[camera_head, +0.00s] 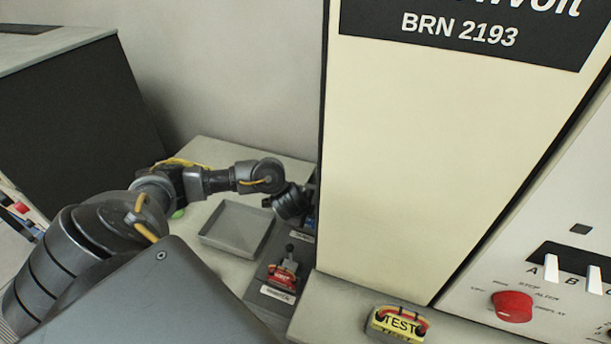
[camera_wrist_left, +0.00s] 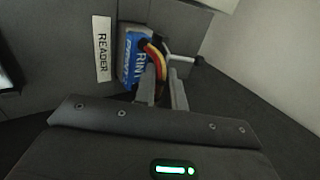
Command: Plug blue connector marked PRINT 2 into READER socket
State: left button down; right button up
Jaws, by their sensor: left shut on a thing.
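The blue connector (camera_wrist_left: 132,58) has white lettering, partly hidden, of which "RINT" is readable; red, yellow and dark wires come out of it. In the left wrist view my left gripper (camera_wrist_left: 165,88) is shut on it at the wire side. The white READER label (camera_wrist_left: 102,48) is on the dark panel just left of the connector. The READER socket opening itself is hidden, and I cannot tell how deep the connector sits. In the head view my left gripper (camera_head: 306,200) is at the cabinet's left edge, with a sliver of blue (camera_head: 310,216) beside it. My right gripper is not in view.
A tall cream cabinet (camera_head: 420,150) blocks the view right of my left gripper. A grey tray (camera_head: 238,228) lies left of the dark socket panel. A red connector (camera_head: 284,274) sits in that panel nearer the front. A yellow TEST connector (camera_head: 398,324) lies at the front right.

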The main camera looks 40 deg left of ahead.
pick_arm(q)
jog(key=shift+f+b, duration=0.45)
jog(key=shift+f, duration=0.15)
jog(key=c, duration=1.4)
grip_release()
jog(key=shift+s+r, duration=0.1)
jog(key=p+v, duration=0.8)
jog(key=v, duration=0.2)
jog(key=shift+s+r, duration=0.2)
jog(key=shift+r, duration=0.05)
